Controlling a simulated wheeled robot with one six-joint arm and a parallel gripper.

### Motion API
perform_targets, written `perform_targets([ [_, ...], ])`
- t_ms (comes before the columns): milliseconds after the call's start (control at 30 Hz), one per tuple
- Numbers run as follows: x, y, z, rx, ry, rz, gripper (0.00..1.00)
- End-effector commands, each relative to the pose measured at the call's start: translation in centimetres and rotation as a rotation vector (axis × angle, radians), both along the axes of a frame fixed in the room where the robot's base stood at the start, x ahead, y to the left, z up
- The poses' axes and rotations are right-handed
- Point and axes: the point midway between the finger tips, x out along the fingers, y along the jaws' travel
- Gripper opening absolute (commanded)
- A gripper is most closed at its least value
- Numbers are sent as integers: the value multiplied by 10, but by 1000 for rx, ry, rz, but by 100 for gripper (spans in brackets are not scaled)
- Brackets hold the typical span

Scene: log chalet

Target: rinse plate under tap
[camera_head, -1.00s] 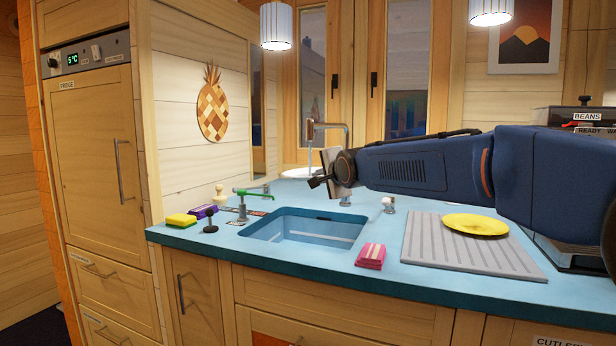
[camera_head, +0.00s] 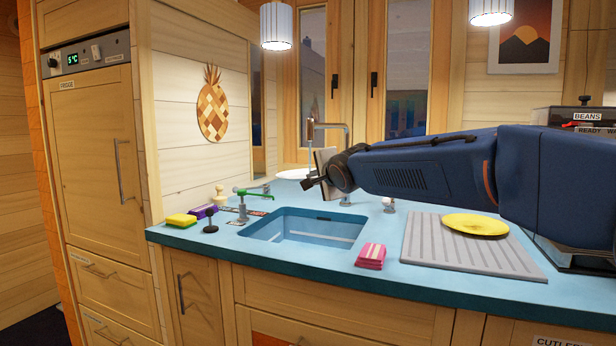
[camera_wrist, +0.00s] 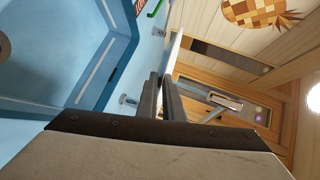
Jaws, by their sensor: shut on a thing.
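A white plate (camera_head: 293,173) shows as a thin pale disc just left of my gripper (camera_head: 311,182), behind the sink. In the wrist view my gripper (camera_wrist: 165,82) has its fingers shut on the plate's edge (camera_wrist: 176,48), which is seen nearly edge-on. Most of the plate is hidden. The tall chrome tap (camera_head: 347,140) rises behind my gripper, partly covered by my arm; a chrome spout also shows in the wrist view (camera_wrist: 226,101). No water stream is visible. The blue sink basin (camera_head: 305,228) lies below and in front, apparently empty.
A green-handled fixture (camera_head: 242,203) and a black knob (camera_head: 210,221) stand left of the basin, near a yellow sponge (camera_head: 181,220). A yellow plate (camera_head: 475,225) rests on the grey drainboard (camera_head: 440,262).

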Motion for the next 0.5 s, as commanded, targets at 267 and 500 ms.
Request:
perform_targets([
  [267,-18,5,1,0,-2,1,0],
  [500,-33,8,2,1,-4,1,0],
])
